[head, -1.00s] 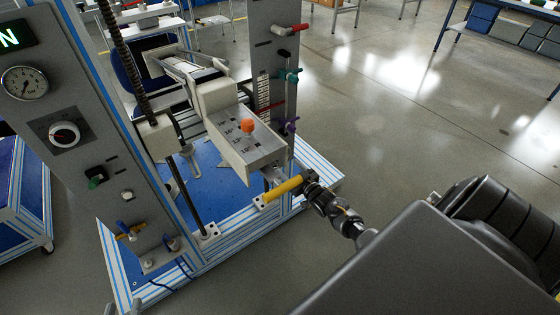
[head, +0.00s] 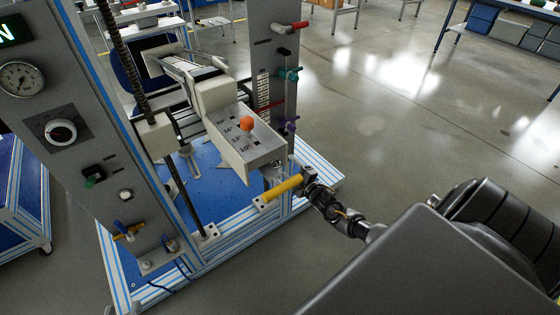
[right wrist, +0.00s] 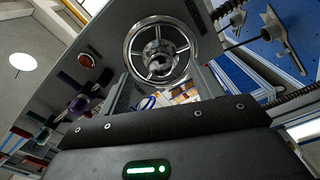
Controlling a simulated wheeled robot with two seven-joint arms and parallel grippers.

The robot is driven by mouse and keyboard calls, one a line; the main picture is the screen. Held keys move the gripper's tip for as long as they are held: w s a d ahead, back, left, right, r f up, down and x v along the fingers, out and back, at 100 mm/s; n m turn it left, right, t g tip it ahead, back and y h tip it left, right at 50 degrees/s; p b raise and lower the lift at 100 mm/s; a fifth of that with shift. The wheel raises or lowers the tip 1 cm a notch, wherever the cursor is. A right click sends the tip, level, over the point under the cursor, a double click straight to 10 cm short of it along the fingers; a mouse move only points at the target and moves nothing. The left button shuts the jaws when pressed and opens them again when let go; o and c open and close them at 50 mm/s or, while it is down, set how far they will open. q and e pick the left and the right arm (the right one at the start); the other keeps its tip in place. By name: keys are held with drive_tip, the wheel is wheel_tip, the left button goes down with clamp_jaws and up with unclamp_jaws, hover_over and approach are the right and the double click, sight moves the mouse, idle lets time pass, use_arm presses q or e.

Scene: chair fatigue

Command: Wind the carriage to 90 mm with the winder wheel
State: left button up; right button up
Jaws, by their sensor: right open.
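In the right wrist view the winder wheel (right wrist: 160,52) is a chrome, spoked handwheel on a grey plate, just beyond my right gripper (right wrist: 163,92). The gripper is open, and I see nothing held. In the head view my right arm reaches from the right to the foot of the right post; its jaws are not clear there. The white box-like carriage (head: 245,145), with an orange ball knob (head: 245,123), sits between the posts. A red-and-white scale (head: 263,95) is partly hidden behind it, and its reading is too small.
A yellow bar (head: 283,188) sticks out near my right wrist. Red (head: 291,27), teal (head: 289,73) and purple (head: 291,124) handles line the right post. A grey panel with a gauge (head: 20,78) stands at left. The floor to the right is clear.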

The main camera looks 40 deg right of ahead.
drive_tip(key=shift+n, duration=0.3)
drive_tip(key=n, duration=0.4)
drive_tip(key=shift+n, duration=0.3)
drive_tip(key=n, duration=0.3)
drive_tip(key=shift+n, duration=0.4)
drive_tip(key=shift+w, duration=0.1)
